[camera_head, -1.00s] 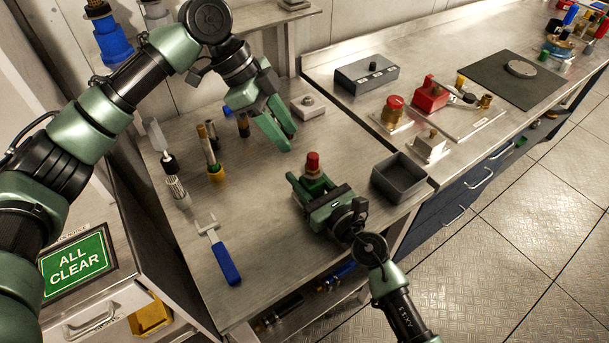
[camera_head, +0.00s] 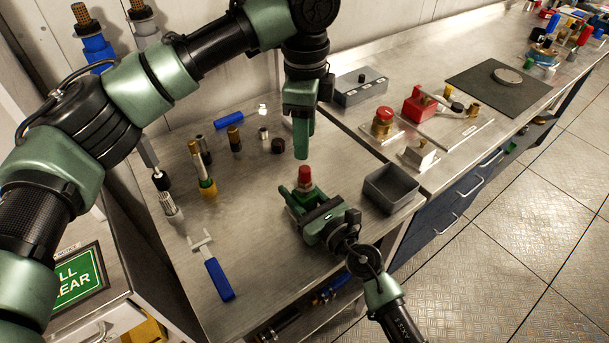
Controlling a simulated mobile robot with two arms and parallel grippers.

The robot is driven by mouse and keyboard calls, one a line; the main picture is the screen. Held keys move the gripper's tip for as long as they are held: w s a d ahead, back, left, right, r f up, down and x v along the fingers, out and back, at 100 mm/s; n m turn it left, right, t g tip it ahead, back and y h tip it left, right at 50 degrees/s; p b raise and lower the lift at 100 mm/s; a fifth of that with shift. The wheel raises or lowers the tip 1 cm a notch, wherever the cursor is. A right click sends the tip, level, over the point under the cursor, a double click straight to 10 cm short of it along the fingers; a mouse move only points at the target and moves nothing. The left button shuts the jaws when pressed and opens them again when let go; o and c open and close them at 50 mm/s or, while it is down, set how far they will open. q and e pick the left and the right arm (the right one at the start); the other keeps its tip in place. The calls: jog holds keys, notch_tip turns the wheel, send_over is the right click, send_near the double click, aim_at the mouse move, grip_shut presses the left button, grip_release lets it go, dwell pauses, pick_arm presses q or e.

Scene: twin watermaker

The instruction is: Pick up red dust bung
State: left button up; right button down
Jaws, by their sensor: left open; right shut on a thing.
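The red dust bung (camera_head: 304,175) sits upright on top of a fitting (camera_head: 305,187) above the near bench. My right gripper (camera_head: 299,197) is shut around this fitting, below the red cap; its fingers hide the lower part. My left gripper (camera_head: 302,142) is open and points straight down just above the red bung, apart from it. Its jaws are seen edge-on, and nothing shows between them.
A grey tray (camera_head: 393,188) stands right of the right gripper. Brass-topped plugs (camera_head: 206,187) and a blue-handled tool (camera_head: 219,279) are on the left bench. A red-knobbed fixture (camera_head: 383,123) and a grey box (camera_head: 361,87) stand on the right bench.

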aim_at(304, 168)
pick_arm(q)
notch_tip(304, 168, down, 9)
jog(key=shift+f, duration=0.1)
grip_shut()
dwell(0.4)
